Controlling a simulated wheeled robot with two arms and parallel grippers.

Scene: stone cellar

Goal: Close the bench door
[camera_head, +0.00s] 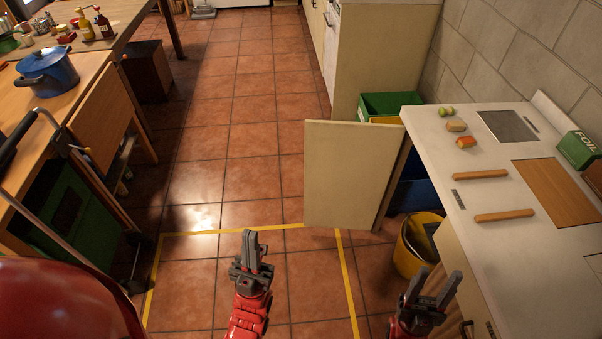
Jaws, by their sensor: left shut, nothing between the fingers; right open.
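The bench door (348,172) is a cream panel that stands wide open. It sticks out to the left from the white-topped bench (432,142) on the right, and bins show in the space behind it. My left gripper (250,243) is shut and empty, over the floor in front of the door and to its lower left, apart from it. My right gripper (432,286) is open and empty, beside the bench front, below the yellow bin and apart from the door.
A yellow bin (411,262) stands by the bench opening, with a green bin (388,104) behind the door. A wooden table with a blue pot (47,74) is on the left. Yellow tape (349,275) marks the floor. The tiled floor between is clear.

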